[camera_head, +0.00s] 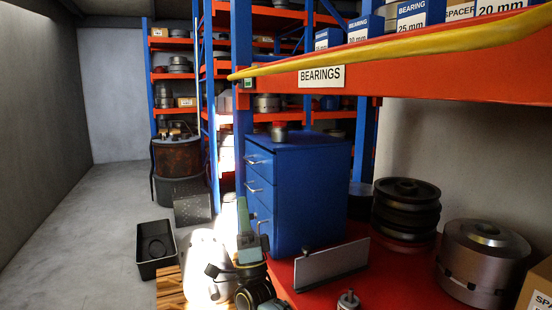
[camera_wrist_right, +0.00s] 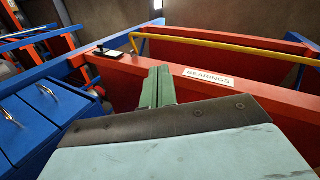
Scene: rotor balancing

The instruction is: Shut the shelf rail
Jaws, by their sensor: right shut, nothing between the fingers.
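The yellow shelf rail (camera_head: 400,47) runs along the front of the upper orange shelf, above the beam with the BEARINGS label (camera_head: 322,76). Its left end reaches the blue post; I cannot tell whether it is fastened. In the right wrist view the rail (camera_wrist_right: 225,46) lies beyond the labelled beam, with a small dark catch (camera_wrist_right: 114,56) near its left end. My right gripper (camera_head: 242,203) points up in front of the blue cabinet, below the rail and apart from it. Its green fingers (camera_wrist_right: 158,88) are together and empty. My left gripper is not in view.
A blue drawer cabinet (camera_head: 305,185) stands behind my right gripper. Black pulleys (camera_head: 407,205), a metal rotor (camera_head: 484,262) and a grey plate (camera_head: 331,265) stand on the lower red surface. Spacer and bearing boxes (camera_head: 411,18) sit behind the rail. The left floor is clear beyond a black bin (camera_head: 146,270).

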